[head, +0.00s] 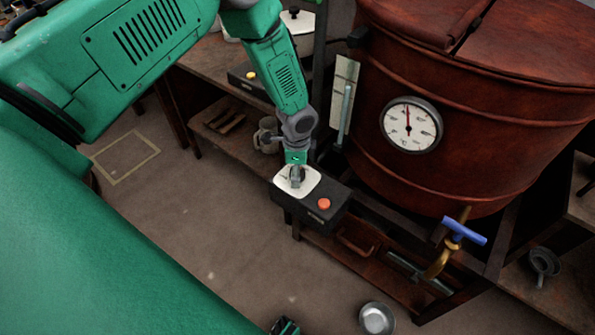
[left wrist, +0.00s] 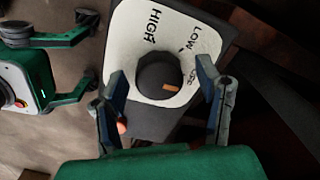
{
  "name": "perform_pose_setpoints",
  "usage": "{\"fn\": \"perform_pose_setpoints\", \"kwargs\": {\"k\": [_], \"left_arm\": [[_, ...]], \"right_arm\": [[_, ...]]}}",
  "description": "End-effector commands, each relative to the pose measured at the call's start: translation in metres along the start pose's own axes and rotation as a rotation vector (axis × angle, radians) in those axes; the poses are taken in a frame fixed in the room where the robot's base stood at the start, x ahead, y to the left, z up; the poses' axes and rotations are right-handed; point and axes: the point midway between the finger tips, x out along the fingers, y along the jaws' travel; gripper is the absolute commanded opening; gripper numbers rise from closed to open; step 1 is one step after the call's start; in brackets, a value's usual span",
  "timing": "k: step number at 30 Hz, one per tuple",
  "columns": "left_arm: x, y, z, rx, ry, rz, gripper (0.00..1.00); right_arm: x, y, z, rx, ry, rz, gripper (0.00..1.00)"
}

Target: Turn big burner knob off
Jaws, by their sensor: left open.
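The big burner knob (left wrist: 157,75) is a dark round knob on a white plate marked HIGH and LOW, with another label partly hidden by a finger. Its orange mark points right in the left wrist view, toward the hidden label. The plate is on a black control box (head: 334,194) with a red button (head: 324,204). My left gripper (left wrist: 163,90) is open, one finger on each side of the knob; contact cannot be told. In the head view it (head: 297,180) is over the plate. My right gripper (left wrist: 88,48) shows at the left of the wrist view, fingers apart and empty.
The large red-brown vat (head: 470,110) with a dial gauge (head: 411,125) stands behind the box. A blue-handled tap (head: 463,231) is to the right. A metal bowl (head: 377,318) is below. Another box with a yellow button (head: 251,75) is farther back.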

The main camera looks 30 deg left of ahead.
Motion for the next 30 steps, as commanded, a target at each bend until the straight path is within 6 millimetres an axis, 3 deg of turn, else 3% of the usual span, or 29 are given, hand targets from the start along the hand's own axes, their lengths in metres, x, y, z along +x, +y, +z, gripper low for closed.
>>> {"fn": "perform_pose_setpoints", "kwargs": {"k": [15, 21, 30], "left_arm": [[-0.097, -0.003, 0.000, 0.000, 0.002, -0.003, 0.59], [-0.113, -0.002, 0.000, -0.001, 0.001, -0.001, 0.59], [-0.114, -0.002, 0.001, 0.000, 0.000, -0.001, 0.59]], "right_arm": [[0.000, 0.000, -0.001, 0.000, 0.001, 0.000, 0.40], [0.000, 0.000, -0.001, 0.000, 0.001, 0.000, 0.40], [0.001, 0.000, -0.002, 0.000, -0.002, 0.000, 0.40]]}}
